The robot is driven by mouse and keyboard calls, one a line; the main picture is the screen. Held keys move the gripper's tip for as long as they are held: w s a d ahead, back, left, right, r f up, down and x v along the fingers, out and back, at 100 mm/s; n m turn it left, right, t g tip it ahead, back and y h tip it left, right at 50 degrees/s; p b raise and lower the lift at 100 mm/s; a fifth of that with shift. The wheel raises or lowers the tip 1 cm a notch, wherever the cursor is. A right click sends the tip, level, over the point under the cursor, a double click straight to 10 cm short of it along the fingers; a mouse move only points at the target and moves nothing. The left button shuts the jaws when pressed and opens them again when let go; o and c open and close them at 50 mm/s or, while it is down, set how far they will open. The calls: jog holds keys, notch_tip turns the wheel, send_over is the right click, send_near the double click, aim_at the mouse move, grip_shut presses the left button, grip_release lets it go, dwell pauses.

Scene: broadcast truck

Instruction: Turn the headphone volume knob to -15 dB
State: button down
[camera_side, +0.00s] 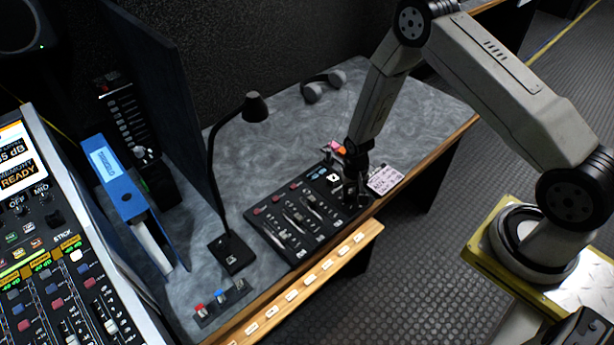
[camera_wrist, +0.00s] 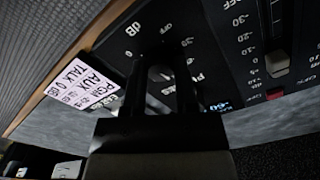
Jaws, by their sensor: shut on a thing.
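The black control panel (camera_side: 297,256) lies on the grey desk, with several faders across it. My gripper (camera_side: 352,192) points down at the panel's right end. In the wrist view my gripper (camera_wrist: 162,88) is shut on the headphone volume knob, which the dark fingers largely hide. Around it the panel (camera_wrist: 205,35) shows "dB", "OFF" and part of a "PHONES" label. The knob's pointer cannot be made out. A small lit display (camera_wrist: 220,106) beside the label shows bluish digits, too small and tilted to read surely.
A fader cap (camera_wrist: 277,64) is near in the wrist view. The wooden desk edge (camera_side: 310,283) runs along the front.

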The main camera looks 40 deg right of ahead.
aim_at(351, 193)
jog(key=shift+w+m, duration=0.1)
jog(key=shift+m, duration=1.3)
jog(key=shift+c, duration=1.9)
grip_release()
jog(key=shift+r, duration=0.1)
jog(key=shift+r, duration=3.8)
jog(key=shift+r, duration=0.1)
